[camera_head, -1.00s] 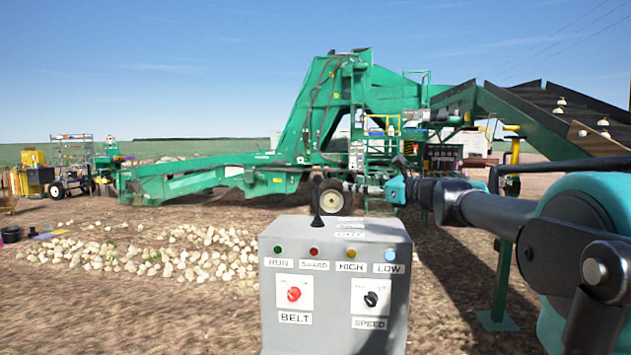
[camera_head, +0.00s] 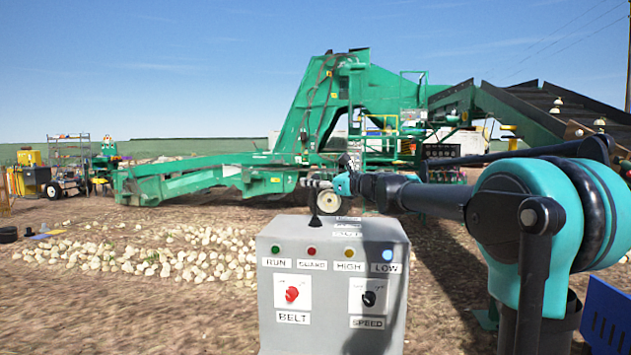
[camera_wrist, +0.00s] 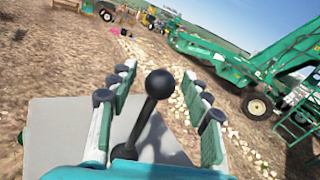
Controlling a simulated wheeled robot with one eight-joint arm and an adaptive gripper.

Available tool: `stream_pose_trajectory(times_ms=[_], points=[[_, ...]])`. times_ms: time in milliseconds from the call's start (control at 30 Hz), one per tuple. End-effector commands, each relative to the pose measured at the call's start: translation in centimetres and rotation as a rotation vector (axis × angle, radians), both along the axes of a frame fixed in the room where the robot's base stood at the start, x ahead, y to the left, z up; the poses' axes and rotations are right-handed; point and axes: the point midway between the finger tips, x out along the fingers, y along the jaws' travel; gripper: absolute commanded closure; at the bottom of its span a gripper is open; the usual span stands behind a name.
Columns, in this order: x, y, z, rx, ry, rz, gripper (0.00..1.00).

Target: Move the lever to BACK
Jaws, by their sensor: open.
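The lever (camera_head: 315,217) is a black stick with a ball knob on top of the grey control box (camera_head: 335,245). In the head view it stands about upright; small labels beside it are too blurred to read. In the wrist view the lever (camera_wrist: 157,88) rises between the two fingers of my gripper (camera_wrist: 157,79). The fingers are open, one on each side of the knob, with gaps visible. The control box (camera_wrist: 45,135) also shows below the fingers.
The box front has a red BELT knob (camera_head: 292,294), a black SPEED knob (camera_head: 369,298) and several lamps; the blue LOW lamp (camera_head: 388,255) looks lit. A green elevator machine (camera_head: 320,110) and an onion pile (camera_head: 190,252) stand behind.

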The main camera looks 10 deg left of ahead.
Motion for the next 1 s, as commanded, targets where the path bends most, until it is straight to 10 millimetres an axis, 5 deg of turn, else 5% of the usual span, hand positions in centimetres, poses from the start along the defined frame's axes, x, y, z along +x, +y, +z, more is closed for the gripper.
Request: stream_pose_trajectory(times_ms=[267, 633, 1000], points=[[0.06, 0.04, -0.01, 0.000, 0.000, 0.000, 0.54], [0.05, 0.03, -0.01, 0.000, 0.000, 0.000, 1.00], [0.47, 0.02, 0.01, 0.001, 0.023, 0.001, 1.00]])
